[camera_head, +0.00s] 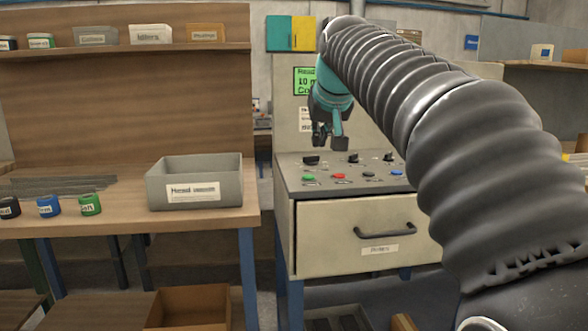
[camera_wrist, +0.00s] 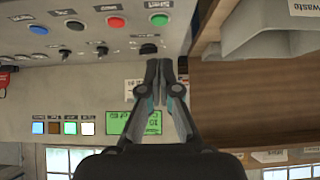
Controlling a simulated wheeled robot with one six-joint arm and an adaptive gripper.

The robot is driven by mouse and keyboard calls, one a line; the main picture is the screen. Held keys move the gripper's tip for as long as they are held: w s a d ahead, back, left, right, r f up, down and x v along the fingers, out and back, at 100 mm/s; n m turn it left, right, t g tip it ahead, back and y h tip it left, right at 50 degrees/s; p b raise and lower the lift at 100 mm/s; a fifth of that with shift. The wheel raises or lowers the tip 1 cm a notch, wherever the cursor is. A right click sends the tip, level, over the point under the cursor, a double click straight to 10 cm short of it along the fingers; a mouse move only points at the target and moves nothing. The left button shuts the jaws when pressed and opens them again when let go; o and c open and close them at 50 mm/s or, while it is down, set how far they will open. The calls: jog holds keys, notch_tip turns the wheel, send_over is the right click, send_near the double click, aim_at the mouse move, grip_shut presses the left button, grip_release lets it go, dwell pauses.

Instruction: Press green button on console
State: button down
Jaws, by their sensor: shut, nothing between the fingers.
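The console (camera_head: 292,183) has a sloped grey panel with a row of coloured buttons above a drawer. The green button (camera_head: 308,178) is at the left end of the row in the head view, with a red button (camera_head: 338,176) to its right. In the wrist view the green button (camera_wrist: 158,20) is at the top, just right of the red button (camera_wrist: 116,23). My gripper (camera_head: 329,143) is shut and empty. It is above the panel's back part in the head view, apart from the green button. In the wrist view its fingertips (camera_wrist: 161,62) point toward the panel, below the green button.
Black knobs (camera_head: 311,160) line the panel behind the buttons. A green-lit screen (camera_head: 303,81) is on the console's upright back. A wooden workbench (camera_head: 125,218) on the left holds a grey bin (camera_head: 167,193) and tape rolls. A drawer handle (camera_head: 385,232) sticks out at the console's front.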

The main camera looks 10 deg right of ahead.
jog(key=shift+w+r, duration=0.8)
jog(key=shift+w, duration=0.2)
jog(key=shift+f, duration=0.1)
send_over(310, 178)
jog(key=f, duration=0.6)
jog(key=shift+s+f, duration=0.2)
jog(key=shift+s, duration=0.15)
jog(key=shift+w+f+b, duration=0.2)
jog(key=shift+f+b, duration=0.05)
jog(key=shift+f, duration=0.4)
jog(key=shift+w+f+b, duration=0.15)
jog(key=shift+f+b, duration=0.05)
jog(key=shift+f, duration=1.45)
jog(key=shift+f, duration=0.1)
